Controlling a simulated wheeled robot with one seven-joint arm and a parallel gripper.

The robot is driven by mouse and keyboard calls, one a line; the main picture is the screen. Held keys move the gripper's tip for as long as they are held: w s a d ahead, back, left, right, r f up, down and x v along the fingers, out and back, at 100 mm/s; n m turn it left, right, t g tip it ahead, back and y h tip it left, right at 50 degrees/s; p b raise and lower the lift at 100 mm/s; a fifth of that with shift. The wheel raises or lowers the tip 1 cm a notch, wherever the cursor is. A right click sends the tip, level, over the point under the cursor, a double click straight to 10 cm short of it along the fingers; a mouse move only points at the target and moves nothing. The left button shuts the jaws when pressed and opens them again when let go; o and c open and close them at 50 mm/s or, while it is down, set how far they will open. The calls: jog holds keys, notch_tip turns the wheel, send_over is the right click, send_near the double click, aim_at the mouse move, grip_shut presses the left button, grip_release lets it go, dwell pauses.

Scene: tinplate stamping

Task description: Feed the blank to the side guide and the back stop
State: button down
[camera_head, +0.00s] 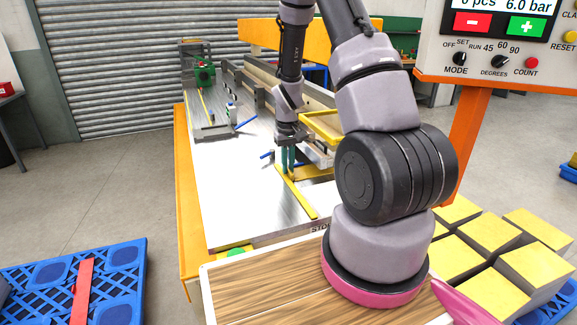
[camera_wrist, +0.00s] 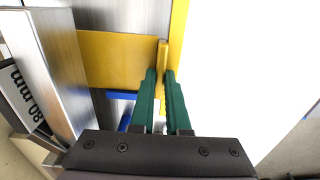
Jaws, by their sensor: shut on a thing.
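My gripper (camera_head: 287,172) is low over the machine table, beside the yellow strip (camera_head: 302,198). In the wrist view its green fingers (camera_wrist: 164,88) are shut on a narrow upright yellow tab (camera_wrist: 162,55). A flat yellow plate (camera_wrist: 115,58) lies to the left of the tab; I cannot tell whether they are one piece. A bright, flat surface (camera_head: 225,185) covers the table left of my gripper; I cannot tell whether it is the blank. A metal bar (camera_wrist: 40,65) stands at the wrist view's left, beside an "80 mm" label (camera_wrist: 20,95). The back stop cannot be told apart.
A blue part (camera_wrist: 122,97) shows just left of the fingers. A yellow-rimmed tray (camera_head: 322,128) is close to the arm's right. A green part (camera_head: 205,75) is at the table's far end. The control panel (camera_head: 500,50) and yellow blocks (camera_head: 487,232) are at right, a blue pallet (camera_head: 120,260) at left.

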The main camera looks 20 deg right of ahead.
dwell(0.4)
jog(key=c, duration=0.8)
grip_release()
notch_tip(320, 180, up, 11)
jog(key=shift+f, duration=0.1)
jog(key=s+a+r+m+t, duration=0.1)
jog(key=s+r, duration=0.2)
jog(key=r, duration=0.3)
jog(key=s+a+r+t+y, duration=0.1)
jog(key=s+r, duration=0.1)
jog(key=r, duration=0.4)
jog(key=s+a+r+m+t, duration=0.1)
jog(key=s+a+r, duration=0.15)
jog(key=r, duration=0.35)
jog(key=s+r+t, duration=0.1)
jog(key=s+r, duration=0.2)
jog(key=s, duration=0.1)
jog(key=s+a+r+m+t, duration=0.1)
jog(key=s+r, duration=0.2)
jog(key=s, duration=0.2)
jog(key=s+a+r+m+t+y, duration=0.1)
jog(key=s+r+t, duration=0.1)
jog(key=s, duration=0.3)
jog(key=shift+s+a+r, duration=0.1)
jog(key=shift+r, duration=0.35)
